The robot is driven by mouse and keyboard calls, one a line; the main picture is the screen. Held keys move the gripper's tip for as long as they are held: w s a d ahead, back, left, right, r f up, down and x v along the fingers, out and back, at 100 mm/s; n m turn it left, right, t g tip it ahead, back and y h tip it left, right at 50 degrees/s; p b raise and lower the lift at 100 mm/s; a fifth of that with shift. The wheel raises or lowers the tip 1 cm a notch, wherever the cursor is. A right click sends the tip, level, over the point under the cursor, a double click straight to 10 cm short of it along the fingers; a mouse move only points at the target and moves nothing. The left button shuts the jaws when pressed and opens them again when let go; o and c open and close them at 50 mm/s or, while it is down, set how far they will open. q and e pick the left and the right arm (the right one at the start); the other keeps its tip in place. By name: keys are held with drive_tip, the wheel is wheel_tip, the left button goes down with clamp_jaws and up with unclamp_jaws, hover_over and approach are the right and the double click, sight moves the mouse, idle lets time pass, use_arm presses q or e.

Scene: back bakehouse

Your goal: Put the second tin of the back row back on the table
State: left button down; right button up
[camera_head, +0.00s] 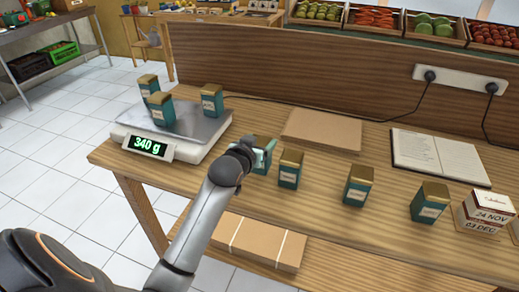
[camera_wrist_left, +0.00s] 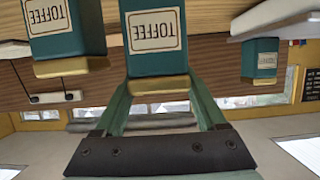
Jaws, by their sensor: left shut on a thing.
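My left gripper (camera_head: 264,156) is shut on a teal tin with a gold lid (camera_head: 261,141), at the left end of a line of tins on the table (camera_head: 325,208). In the left wrist view the held tin (camera_wrist_left: 155,30) shows its TOFFEE label between the fingers. I cannot tell whether its base touches the wood. Three like tins stand on the scale (camera_head: 188,141): one at the back left (camera_head: 148,84), one in front of it (camera_head: 161,110), one at the right (camera_head: 212,100). My right gripper is not in view.
More teal tins stand to the right of the held one: a near one (camera_head: 289,169), a middle one (camera_head: 357,186), a far one (camera_head: 429,203). The scale display (camera_head: 146,145) reads 340 g.

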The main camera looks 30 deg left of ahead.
use_arm(q)
drive_tip(key=shift+f, duration=1.05)
drive_tip(key=shift+f, duration=0.15)
unclamp_jaws()
drive_tip(key=shift+f, duration=0.1)
drive_tip(key=shift+s+r, duration=0.25)
drive_tip(key=v, duration=1.1)
drive_tip(key=shift+s, duration=0.3)
drive_tip(key=shift+r, duration=0.15)
